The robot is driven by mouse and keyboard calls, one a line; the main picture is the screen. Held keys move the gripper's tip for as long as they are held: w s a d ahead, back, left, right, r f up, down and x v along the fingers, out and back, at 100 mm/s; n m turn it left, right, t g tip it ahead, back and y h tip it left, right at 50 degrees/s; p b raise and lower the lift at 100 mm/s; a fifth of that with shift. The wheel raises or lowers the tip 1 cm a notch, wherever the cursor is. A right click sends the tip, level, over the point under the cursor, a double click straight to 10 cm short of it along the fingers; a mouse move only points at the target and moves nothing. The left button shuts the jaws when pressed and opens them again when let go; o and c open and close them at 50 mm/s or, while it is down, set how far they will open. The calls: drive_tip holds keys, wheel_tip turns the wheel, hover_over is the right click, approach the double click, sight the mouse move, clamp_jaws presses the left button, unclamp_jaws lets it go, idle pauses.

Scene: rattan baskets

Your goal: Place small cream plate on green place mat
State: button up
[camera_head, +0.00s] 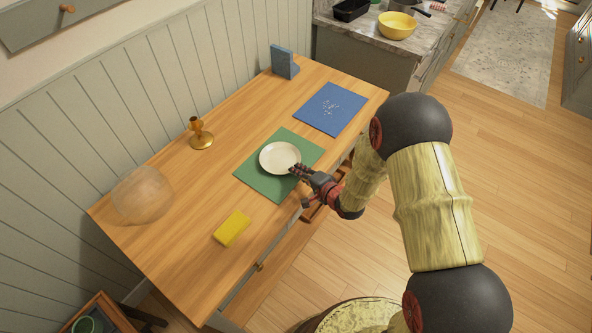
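The small cream plate (280,157) is over the middle of the green place mat (267,187). It looks flat, but I cannot tell whether it rests on the mat or is held just above it. My gripper (298,170) is at the plate's lower right rim, reaching in from the right. Its fingertips overlap the rim in this view. They are too small to tell whether they are open or shut on the rim.
On the wooden table (185,220) are a blue mat (329,110), a brass candlestick (201,137), a clear dome (143,195), a yellow block (232,229) and a blue-grey stand (284,63). A panelled wall (95,110) borders its far side. The table's left half has free room.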

drive_tip(key=p+v, duration=0.1)
drive_tip(key=v, duration=0.9)
drive_tip(key=shift+p, duration=0.35)
drive_tip(key=w+d+r+n+h, duration=0.35)
drive_tip(key=d+r, duration=0.25)
drive_tip(key=r, duration=0.3)
drive_tip(key=s+d+r+n+g+h, duration=0.1)
drive_tip(key=s+d+r+h, duration=0.15)
drive_tip(key=r, duration=0.35)
drive_tip(key=s+d+r+n+h, duration=0.1)
drive_tip(key=s+d+r, duration=0.1)
drive_tip(key=d+r, duration=0.25)
drive_tip(key=s+r+n+g, duration=0.1)
drive_tip(key=s+r, duration=0.3)
drive_tip(key=s, duration=0.3)
drive_tip(key=s+a+r+n+g, duration=0.1)
drive_tip(key=s+r+n, duration=0.1)
drive_tip(key=s, duration=0.6)
drive_tip(key=s+a+r+n+g, duration=0.1)
drive_tip(key=s+r+n+g, duration=0.1)
drive_tip(key=s+r, duration=0.3)
drive_tip(key=s, duration=0.3)
drive_tip(key=shift+r, duration=0.35)
drive_tip(key=shift+s+a, duration=0.1)
drive_tip(key=shift+s, duration=0.05)
